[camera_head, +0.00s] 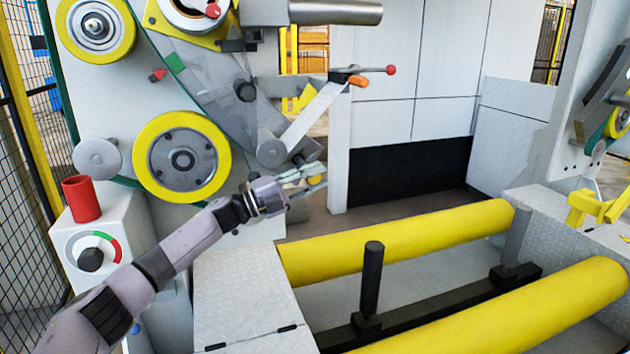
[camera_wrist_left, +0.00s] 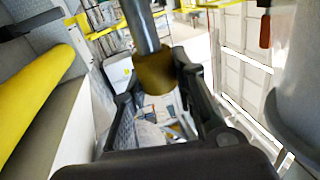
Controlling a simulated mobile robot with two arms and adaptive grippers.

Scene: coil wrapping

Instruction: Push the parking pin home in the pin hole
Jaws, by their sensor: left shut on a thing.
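My left gripper (camera_head: 312,178) is in front of the machine's face, just below the end of the grey swing arm (camera_head: 312,118). In the left wrist view my left gripper (camera_wrist_left: 160,82) is shut on the yellow knob (camera_wrist_left: 155,74) of the parking pin. The pin's steel shaft (camera_wrist_left: 141,27) runs away from the knob towards the top of that view. In the head view only a little of the yellow knob (camera_head: 316,181) shows between the fingers. I cannot make out the pin hole or how deep the pin sits. My right gripper is not in view.
Two yellow rollers (camera_head: 400,240) lie at the lower right, with a black bar and upright post (camera_head: 372,275) between them. A red-knobbed lever (camera_head: 375,70) sticks out above. A red cup (camera_head: 82,198) stands on the control box (camera_head: 118,215) at left.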

